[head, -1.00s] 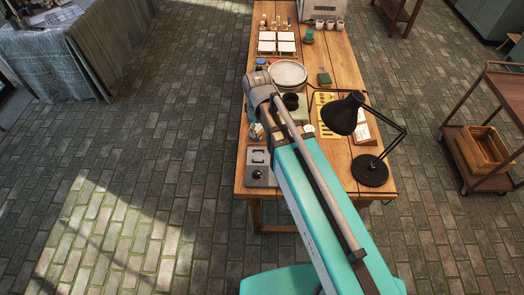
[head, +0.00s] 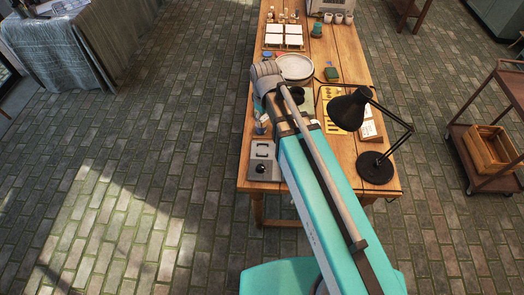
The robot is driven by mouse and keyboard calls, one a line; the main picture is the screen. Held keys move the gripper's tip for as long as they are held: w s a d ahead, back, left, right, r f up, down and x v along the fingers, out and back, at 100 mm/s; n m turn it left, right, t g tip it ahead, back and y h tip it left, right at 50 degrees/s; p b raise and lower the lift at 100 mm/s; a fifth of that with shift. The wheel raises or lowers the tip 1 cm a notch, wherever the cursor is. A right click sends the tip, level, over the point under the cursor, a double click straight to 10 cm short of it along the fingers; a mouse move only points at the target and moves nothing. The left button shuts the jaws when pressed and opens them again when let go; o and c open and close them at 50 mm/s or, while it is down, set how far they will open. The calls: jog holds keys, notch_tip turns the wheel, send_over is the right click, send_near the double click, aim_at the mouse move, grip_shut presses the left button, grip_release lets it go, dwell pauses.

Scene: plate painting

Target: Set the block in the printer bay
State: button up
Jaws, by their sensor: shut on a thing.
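My arm runs up over the wooden table (head: 345,45) and hides part of it. My gripper and whatever it holds do not show; they are hidden behind the arm. No block can be made out with certainty. A small green box-shaped thing (head: 331,74) lies right of the white plates. A light box-shaped machine (head: 328,7) at the far end of the table is cut off by the top edge; I cannot tell whether it is the printer. A grey box with a dark knob (head: 262,161) stands at the near left corner.
A black desk lamp (head: 375,167) stands right of my arm. White plates (head: 296,66), a rack of white tiles (head: 284,36) and several small pots (head: 338,18) crowd the table. A wooden trolley (head: 512,90) with a crate is at right.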

jog(key=shift+w+d+f+m+b, duration=1.7)
jog(key=shift+d+f+m+b, duration=0.55)
jog(key=shift+m, duration=2.4)
jog(key=shift+w+d+f+m+b, duration=1.65)
jog(key=shift+d+f+m+b, duration=0.55)
jog(key=shift+m, duration=2.4)
jog(key=shift+w+d+f+m+b, duration=1.85)
jog(key=shift+f+m+b, duration=0.55)
jog(key=shift+m, duration=2.25)
jog(key=shift+s+f, duration=0.15)
jog(key=a+f+b, duration=0.2)
jog(key=a, duration=0.1)
jog(key=s+a+f+b, duration=0.1)
jog(key=a+f+b, duration=0.2)
jog(key=a, duration=0.1)
jog(key=s+a+f+b, duration=0.1)
jog(key=a+f+b, duration=0.1)
jog(key=a, duration=0.2)
jog(key=shift+s+a+f+b, duration=0.2)
jog(key=shift+s+f+b, duration=0.05)
jog(key=shift+f+b, duration=0.15)
jog(key=shift+s+a+f+b, duration=0.15)
jog(key=shift+a+f+b, duration=0.35)
jog(key=shift+a+f, duration=0.1)
jog(key=shift+r, duration=0.1)
